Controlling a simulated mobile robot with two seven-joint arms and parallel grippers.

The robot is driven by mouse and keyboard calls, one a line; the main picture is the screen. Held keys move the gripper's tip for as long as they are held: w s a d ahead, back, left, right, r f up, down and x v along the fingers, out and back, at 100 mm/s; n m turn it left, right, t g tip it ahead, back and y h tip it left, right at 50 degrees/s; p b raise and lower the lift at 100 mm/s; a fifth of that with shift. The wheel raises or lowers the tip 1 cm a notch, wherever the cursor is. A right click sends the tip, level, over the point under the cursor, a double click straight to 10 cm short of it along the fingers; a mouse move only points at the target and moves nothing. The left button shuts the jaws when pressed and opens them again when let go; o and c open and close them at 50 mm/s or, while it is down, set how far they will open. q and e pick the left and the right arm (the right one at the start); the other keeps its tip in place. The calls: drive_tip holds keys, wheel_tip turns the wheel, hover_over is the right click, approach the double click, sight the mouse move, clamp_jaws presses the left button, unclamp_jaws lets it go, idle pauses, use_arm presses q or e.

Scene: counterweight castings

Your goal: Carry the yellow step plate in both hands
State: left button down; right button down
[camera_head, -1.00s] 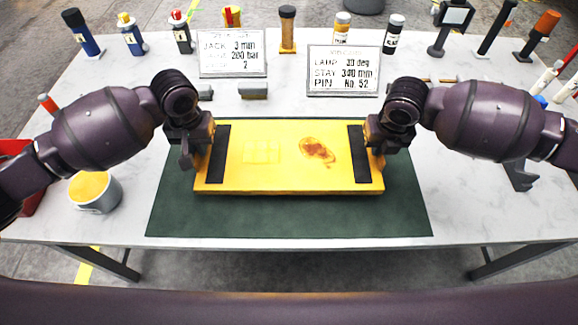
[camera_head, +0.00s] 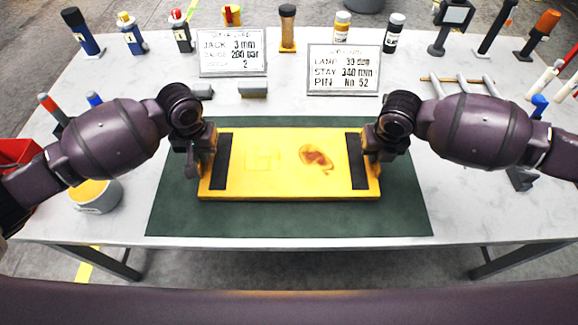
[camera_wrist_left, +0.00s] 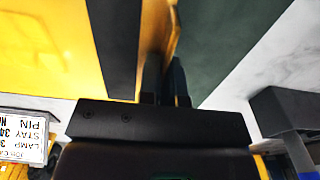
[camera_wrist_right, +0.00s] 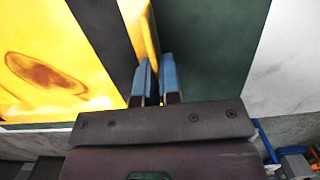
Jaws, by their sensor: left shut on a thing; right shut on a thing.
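The yellow step plate (camera_head: 280,165) is level over the dark green mat (camera_head: 290,220), with a black strip near each end and a brownish stain right of its middle. I cannot tell whether it touches the mat. My left gripper (camera_head: 200,160) is shut on its left end, and my right gripper (camera_head: 374,156) is shut on its right end. In the left wrist view the fingers (camera_wrist_left: 165,80) are at the plate's edge beside a black strip. In the right wrist view the bluish fingers (camera_wrist_right: 155,78) pinch the other edge. The fingertips are partly hidden.
Two signs, one on the left (camera_head: 232,53) and one on the right (camera_head: 343,70), stand behind the mat, with several bottles and tools along the back. A round pot (camera_head: 97,197) stands left of the mat. The mat's front part is clear.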

use_arm(q)
drive_tip(key=shift+f, duration=0.35)
use_arm(e)
drive_tip(key=shift+f, duration=0.35)
use_arm(q)
drive_tip(key=c, duration=1.7)
unclamp_jaws()
drive_tip(key=shift+f, duration=0.15)
drive_tip(key=shift+c, duration=0.2)
use_arm(e)
drive_tip(key=c, duration=1.7)
unclamp_jaws()
drive_tip(key=shift+f, duration=0.15)
drive_tip(key=shift+c, duration=0.2)
use_arm(q)
drive_tip(key=o, duration=0.4)
use_arm(e)
drive_tip(key=o, duration=0.4)
use_arm(q)
drive_tip(key=shift+o, duration=0.2)
use_arm(e)
drive_tip(key=shift+o, duration=0.2)
use_arm(q)
wheel_tip(320, 180, up, 12)
drive_tip(key=shift+s, duration=0.2)
use_arm(e)
wheel_tip(320, 180, up, 12)
drive_tip(key=s, duration=0.2)
